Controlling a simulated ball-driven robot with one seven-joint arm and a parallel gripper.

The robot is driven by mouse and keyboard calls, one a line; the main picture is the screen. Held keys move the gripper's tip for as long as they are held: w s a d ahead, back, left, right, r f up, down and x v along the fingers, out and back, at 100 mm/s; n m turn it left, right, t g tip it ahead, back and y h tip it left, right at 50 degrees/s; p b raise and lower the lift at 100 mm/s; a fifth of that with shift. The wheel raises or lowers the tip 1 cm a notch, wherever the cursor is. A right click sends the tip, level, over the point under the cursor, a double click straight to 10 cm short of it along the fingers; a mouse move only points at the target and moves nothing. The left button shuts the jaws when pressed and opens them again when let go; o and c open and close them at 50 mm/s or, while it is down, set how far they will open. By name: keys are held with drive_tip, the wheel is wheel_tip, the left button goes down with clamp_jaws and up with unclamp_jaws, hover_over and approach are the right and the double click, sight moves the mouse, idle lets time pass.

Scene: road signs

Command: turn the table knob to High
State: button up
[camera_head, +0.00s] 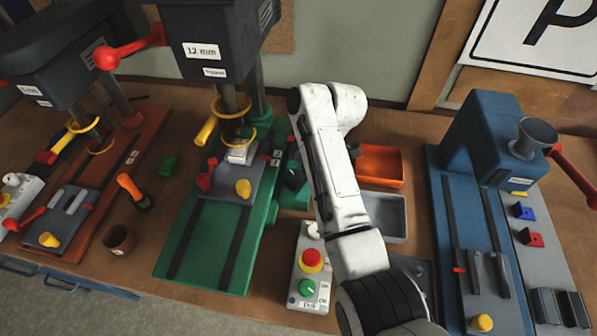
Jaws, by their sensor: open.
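The middle drill press, labelled 12 mm (202,50), stands on a green base (220,240). Its grey table (222,180) carries a yellow knob (243,188) at the front and a red handle (205,178) at the left. Small black-and-white labels (276,157) sit beside the table's right edge; their words are too small to read. A dark rounded part (294,175) shows just right of them, partly behind my white arm. I cannot tell which part is the High setting.
A control box (311,270) with red and green buttons stands left of my arm. An orange bin (380,166) and a grey bin (384,215) lie to its right. A blue machine (495,135) stands at right, a brown drill base (128,165) at left.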

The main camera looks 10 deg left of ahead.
drive_tip(key=shift+c, duration=0.3)
drive_tip(key=c, duration=1)
drive_tip(key=shift+o, duration=0.2)
drive_tip(key=shift+m+t+p, duration=0.3)
drive_tip(key=shift+m, duration=0.6)
drive_tip(key=shift+s+m+t, duration=0.15)
drive_tip(key=shift+m+t, duration=0.25)
drive_tip(key=shift+m, duration=0.6)
drive_tip(key=m, duration=0.2)
drive_tip(key=m+t, duration=0.1)
drive_tip(key=m, duration=0.1)
drive_tip(key=shift+s+t, duration=0.1)
drive_tip(key=shift+t, duration=0.2)
drive_tip(key=shift+m+t, duration=0.3)
drive_tip(key=shift+m, duration=0.4)
drive_tip(key=shift+m+t+h, duration=0.3)
drive_tip(key=shift+m, duration=0.7)
drive_tip(key=shift+s+a+m+t+h, duration=0.1)
drive_tip(key=shift+m+t+h, duration=0.4)
drive_tip(key=shift+m, duration=1.5)
